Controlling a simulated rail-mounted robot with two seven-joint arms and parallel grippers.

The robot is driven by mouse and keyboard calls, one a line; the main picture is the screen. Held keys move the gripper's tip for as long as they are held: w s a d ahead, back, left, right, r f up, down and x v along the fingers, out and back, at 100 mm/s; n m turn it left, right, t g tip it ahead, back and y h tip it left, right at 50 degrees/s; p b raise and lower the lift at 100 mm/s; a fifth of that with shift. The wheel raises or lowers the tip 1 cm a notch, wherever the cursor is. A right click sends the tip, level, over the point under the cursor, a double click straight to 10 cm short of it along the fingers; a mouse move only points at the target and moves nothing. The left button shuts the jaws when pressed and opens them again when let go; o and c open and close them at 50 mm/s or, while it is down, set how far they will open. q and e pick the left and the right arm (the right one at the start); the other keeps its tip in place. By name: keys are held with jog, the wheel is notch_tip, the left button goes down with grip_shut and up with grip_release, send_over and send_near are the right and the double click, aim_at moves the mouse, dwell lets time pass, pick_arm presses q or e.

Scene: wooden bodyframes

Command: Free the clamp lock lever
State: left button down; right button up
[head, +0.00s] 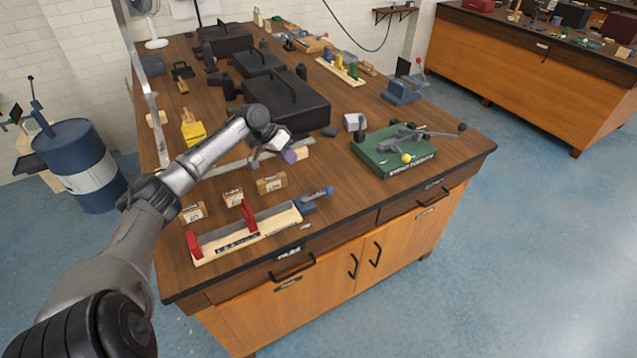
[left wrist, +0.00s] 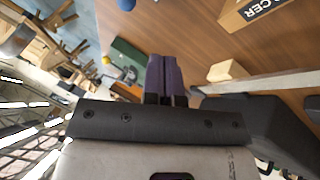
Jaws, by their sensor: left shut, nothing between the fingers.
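A green clamp base (head: 385,160) stands near the table's right front corner, with a dark grey lever (head: 428,133) ending in a dark ball, and a yellow ball knob (head: 406,158). A wooden fixture (head: 235,238) with red uprights lies at the front edge; a lever with a blue ball (head: 328,191) sits at its right end. I cannot tell which lever is the clamp lock lever. My left gripper (head: 291,156) is shut and empty above the table, left of the green base and apart from both levers. Its purple fingers (left wrist: 162,80) are together in the left wrist view. My right gripper is not in view.
Small labelled wooden blocks (head: 271,183) lie between the gripper and the wooden fixture. A large black case (head: 287,108) stands behind the gripper. A small grey-white block (head: 355,122) is behind the green base. Bare tabletop lies between the fixture and the green base.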

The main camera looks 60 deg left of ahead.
pick_arm(q)
jog(key=shift+a+r, duration=0.1)
dwell(0.3)
jog(key=b+x, duration=0.1)
jog(key=x, duration=0.9)
jog(key=shift+w+f+b, duration=0.15)
jog(key=shift+f+b, duration=0.05)
jog(key=shift+b, duration=0.1)
jog(key=shift+w+d, duration=0.2)
jog(key=shift+d, duration=0.4)
jog(key=shift+w+d, duration=0.15)
jog(key=shift+d, duration=0.45)
jog(key=shift+w+d+f, duration=0.2)
jog(key=shift+w+d, duration=0.05)
jog(key=shift+d, duration=0.45)
